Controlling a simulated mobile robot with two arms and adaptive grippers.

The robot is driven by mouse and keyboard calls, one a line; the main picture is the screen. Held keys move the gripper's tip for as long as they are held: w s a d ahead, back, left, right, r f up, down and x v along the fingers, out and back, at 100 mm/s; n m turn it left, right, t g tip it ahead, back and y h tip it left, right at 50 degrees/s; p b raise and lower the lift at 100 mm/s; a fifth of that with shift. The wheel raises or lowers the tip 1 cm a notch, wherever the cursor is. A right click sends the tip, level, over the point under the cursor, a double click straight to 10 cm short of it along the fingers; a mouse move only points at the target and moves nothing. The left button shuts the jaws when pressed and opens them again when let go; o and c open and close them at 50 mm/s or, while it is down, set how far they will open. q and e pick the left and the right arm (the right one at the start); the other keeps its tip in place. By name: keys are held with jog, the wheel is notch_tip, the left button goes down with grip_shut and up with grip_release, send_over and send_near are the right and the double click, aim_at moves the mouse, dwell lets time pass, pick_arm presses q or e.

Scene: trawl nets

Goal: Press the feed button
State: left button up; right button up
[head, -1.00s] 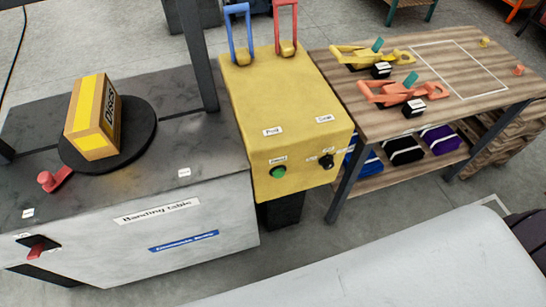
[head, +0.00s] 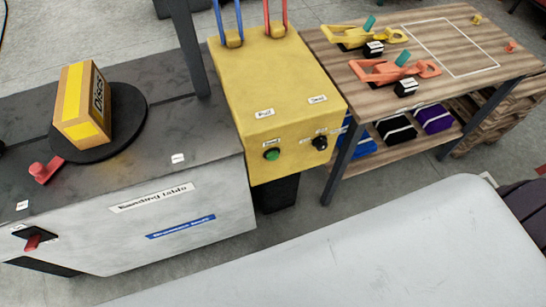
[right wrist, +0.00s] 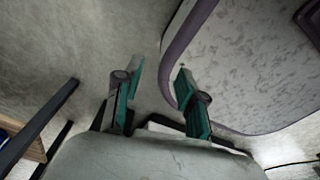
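The green feed button (head: 271,154) is on the front face of the yellow control box (head: 290,95), at its left, under a small label too blurred to read surely. A black knob (head: 320,142) sits to its right on the same face. My right gripper (right wrist: 160,75) shows in the right wrist view with its two fingers apart and nothing between them. It is over the floor, and neither the button nor the yellow box shows there. Neither gripper shows in the head view, so my left gripper is out of sight.
The banding table (head: 165,237) stands left of the box, with a labelled carton (head: 75,105) on a black turntable (head: 125,135). A wooden bench (head: 440,80) with yellow and orange hand tools stands right. A pale grey surface (head: 380,255) fills the front.

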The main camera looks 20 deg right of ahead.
grip_shut()
dwell(1.2)
